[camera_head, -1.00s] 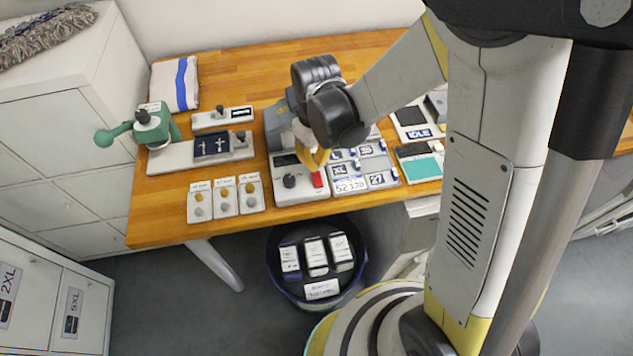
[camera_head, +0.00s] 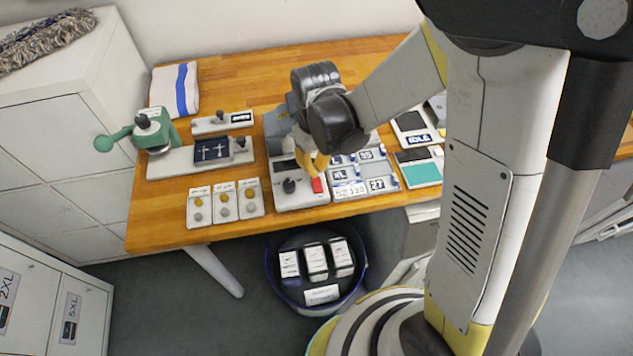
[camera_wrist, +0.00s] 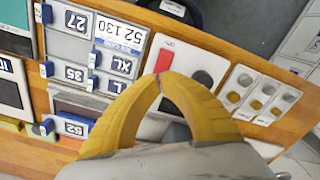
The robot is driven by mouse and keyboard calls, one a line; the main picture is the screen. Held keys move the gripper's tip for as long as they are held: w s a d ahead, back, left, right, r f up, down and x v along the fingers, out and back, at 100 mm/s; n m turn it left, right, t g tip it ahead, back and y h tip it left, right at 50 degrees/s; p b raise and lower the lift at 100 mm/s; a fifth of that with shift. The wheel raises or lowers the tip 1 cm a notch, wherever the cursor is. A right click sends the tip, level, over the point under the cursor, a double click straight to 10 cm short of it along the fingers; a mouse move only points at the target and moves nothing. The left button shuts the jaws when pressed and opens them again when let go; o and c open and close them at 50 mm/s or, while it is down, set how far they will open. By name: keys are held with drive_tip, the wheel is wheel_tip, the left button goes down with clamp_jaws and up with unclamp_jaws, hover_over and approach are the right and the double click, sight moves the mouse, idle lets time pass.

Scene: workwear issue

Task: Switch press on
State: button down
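The press (camera_head: 300,198) is a pale grey unit on the wooden table, with a black knob (camera_head: 289,186) and a red switch (camera_head: 317,185) on its front panel. My gripper (camera_head: 319,167) has yellow fingers and hangs over the panel, just behind the red switch. In the wrist view the fingertips (camera_wrist: 160,78) meet with nothing between them, close to the red switch (camera_wrist: 164,60). The black knob (camera_wrist: 203,78) is beside them. I cannot tell whether the fingertips touch the switch or what position it is in. My arm and gripper hide part of the press.
A tray of label plates (camera_head: 350,190) is right of the press. Several cards with round buttons (camera_head: 225,207) lie to its left. A green hand press (camera_head: 155,130) and a folded towel (camera_head: 175,86) are further left. A round bin (camera_head: 283,292) stands below the table's front edge.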

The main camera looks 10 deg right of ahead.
sight(316, 178)
drive_tip(key=shift+f+b, duration=1.75)
drive_tip(key=shift+f, duration=0.15)
idle(1.1)
drive_tip(key=shift+r, duration=0.1)
drive_tip(key=shift+r+p, duration=2.5)
drive_tip(key=shift+r, duration=1)
drive_tip(key=s+d+r+m+t+b, duration=0.6)
drive_tip(key=s+d+r+t+b, duration=0.1)
drive_tip(key=s+d+b, duration=0.2)
drive_tip(key=shift+s+d+r, duration=0.15)
drive_tip(key=shift+s+r, duration=0.15)
drive_tip(key=shift+s, duration=0.25)
